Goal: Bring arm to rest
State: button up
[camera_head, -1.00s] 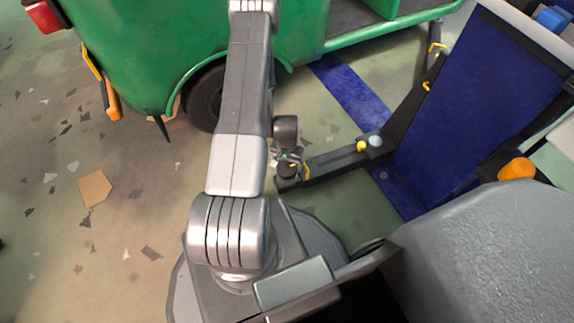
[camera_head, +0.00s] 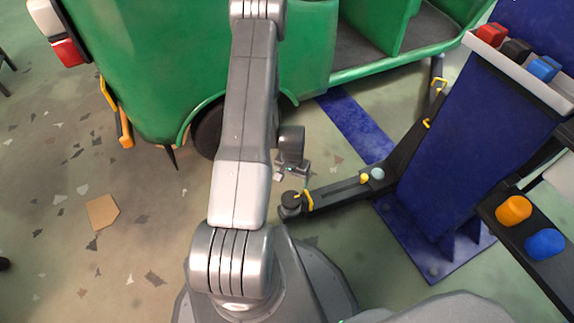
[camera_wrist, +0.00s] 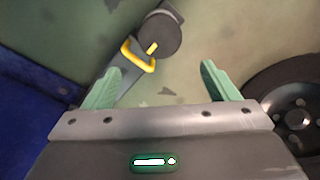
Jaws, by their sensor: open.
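My arm stands up in the middle of the head view, its upper links reaching toward the green rickshaw. My gripper (camera_head: 292,171) hangs behind the arm, small in the head view, near the rickshaw's wheel. In the wrist view my gripper (camera_wrist: 160,88) shows two green fingers set wide apart with nothing between them. Beyond the fingers is the round dark pad (camera_wrist: 158,35) of a lift arm with a yellow handle (camera_wrist: 138,56). The pad also shows in the head view (camera_head: 291,199), close to my gripper. I cannot tell the exact gap.
The green rickshaw (camera_head: 150,60) fills the upper left. Its wheel (camera_head: 207,130) is near my arm. A blue lift post (camera_head: 470,140) with a lift arm (camera_head: 350,188) stands right. A shelf (camera_head: 535,235) holds orange and blue caps. The speckled floor at left is mostly clear.

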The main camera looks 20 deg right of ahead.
aim_at(291, 198)
notch_tip(291, 198, down, 14)
jog(key=b, duration=0.4)
jog(key=shift+b, duration=0.35)
jog(key=shift+r, duration=0.15)
